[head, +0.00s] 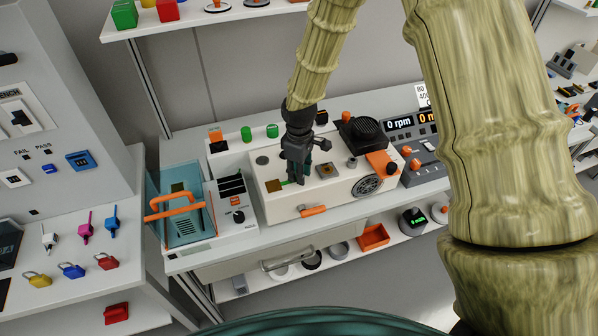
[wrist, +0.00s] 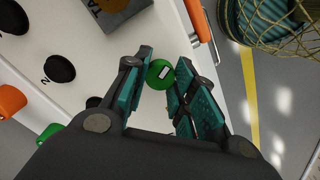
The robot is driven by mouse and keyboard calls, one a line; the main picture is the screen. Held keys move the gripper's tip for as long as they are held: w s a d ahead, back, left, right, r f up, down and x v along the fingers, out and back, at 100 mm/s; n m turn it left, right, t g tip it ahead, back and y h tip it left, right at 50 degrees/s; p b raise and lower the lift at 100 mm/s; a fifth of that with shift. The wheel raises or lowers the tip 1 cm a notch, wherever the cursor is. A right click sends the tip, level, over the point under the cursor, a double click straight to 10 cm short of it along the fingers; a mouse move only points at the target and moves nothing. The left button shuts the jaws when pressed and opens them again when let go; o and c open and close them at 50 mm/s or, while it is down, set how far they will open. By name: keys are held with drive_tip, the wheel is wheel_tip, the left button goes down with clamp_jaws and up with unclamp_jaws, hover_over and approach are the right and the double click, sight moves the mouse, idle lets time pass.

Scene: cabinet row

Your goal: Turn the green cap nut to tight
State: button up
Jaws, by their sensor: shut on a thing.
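The green cap nut (wrist: 160,73) shows in the wrist view as a round green cap with a pale mark on its face. It sits between the teal pads of my gripper (wrist: 163,84), which is shut on it near the fingertips. In the head view my gripper (head: 296,174) points down over the left part of the cream machine housing (head: 330,200). The nut is mostly hidden there behind the fingers. How far the nut is turned cannot be told.
A black domed part (head: 362,132) and an orange block (head: 382,162) stand on the housing to the right. Green caps (head: 272,130) stand behind. A teal box with an orange handle (head: 172,204) is at left. A shelf (head: 200,22) hangs above.

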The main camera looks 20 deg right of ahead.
drive_tip(key=m, duration=0.5)
drive_tip(key=shift+m, duration=0.3)
idle(0.4)
drive_tip(key=o, duration=1.1)
drive_tip(key=shift+c, duration=0.2)
wheel_tip(320, 180, up, 12)
idle(0.3)
